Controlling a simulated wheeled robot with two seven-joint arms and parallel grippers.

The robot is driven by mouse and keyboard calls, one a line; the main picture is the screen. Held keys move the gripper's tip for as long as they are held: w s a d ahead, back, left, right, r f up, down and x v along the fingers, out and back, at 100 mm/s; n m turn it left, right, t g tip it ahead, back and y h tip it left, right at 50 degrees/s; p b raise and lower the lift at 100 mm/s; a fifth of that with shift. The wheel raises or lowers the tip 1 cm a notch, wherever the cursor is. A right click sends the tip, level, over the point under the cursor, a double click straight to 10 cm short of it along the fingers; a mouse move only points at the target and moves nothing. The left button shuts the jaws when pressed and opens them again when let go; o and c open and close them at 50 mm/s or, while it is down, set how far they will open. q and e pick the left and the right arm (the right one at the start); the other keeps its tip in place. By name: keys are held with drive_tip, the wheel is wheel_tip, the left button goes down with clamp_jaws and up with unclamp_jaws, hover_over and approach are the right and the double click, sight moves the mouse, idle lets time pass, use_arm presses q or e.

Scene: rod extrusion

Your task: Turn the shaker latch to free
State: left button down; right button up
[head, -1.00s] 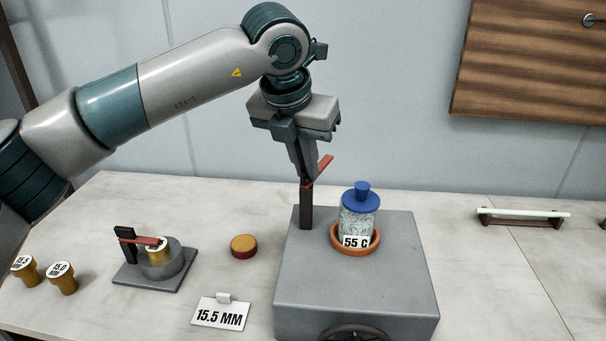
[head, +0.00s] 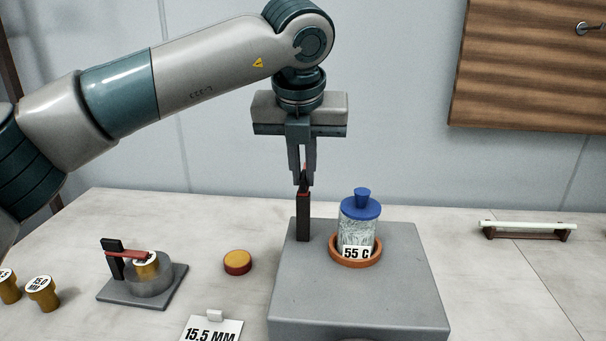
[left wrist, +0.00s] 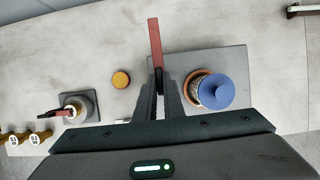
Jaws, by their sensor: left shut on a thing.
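The shaker is a grey box (head: 385,295) with a dark upright post (head: 303,220) at its back left. The red latch bar (head: 306,178) is at the top of the post, seen nearly end-on. In the left wrist view the bar (left wrist: 155,42) sticks out beyond the fingertips. My left gripper (head: 303,180) points straight down and is shut on the latch; its fingers hide part of it. A glass jar (head: 357,233) with a blue lid and a "55 C" label stands upright in an orange ring (head: 376,257) on the shaker, right of the post. My right gripper is not in view.
Left of the shaker are a red-and-yellow disc (head: 237,262), a "15.5 MM" sign (head: 212,330), a small fixture with a red arm (head: 140,285) and brass plugs (head: 42,292). A white rod (head: 527,228) lies on a rack at right. A wooden panel (head: 530,65) hangs behind.

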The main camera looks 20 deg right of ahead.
use_arm(q)
drive_tip(key=shift+r, duration=0.1)
drive_tip(key=c, duration=1.9)
unclamp_jaws()
drive_tip(key=shift+o, duration=0.2)
drive_tip(key=v, duration=1.7)
drive_tip(key=shift+s+r, duration=0.1)
drive_tip(key=shift+r, duration=0.05)
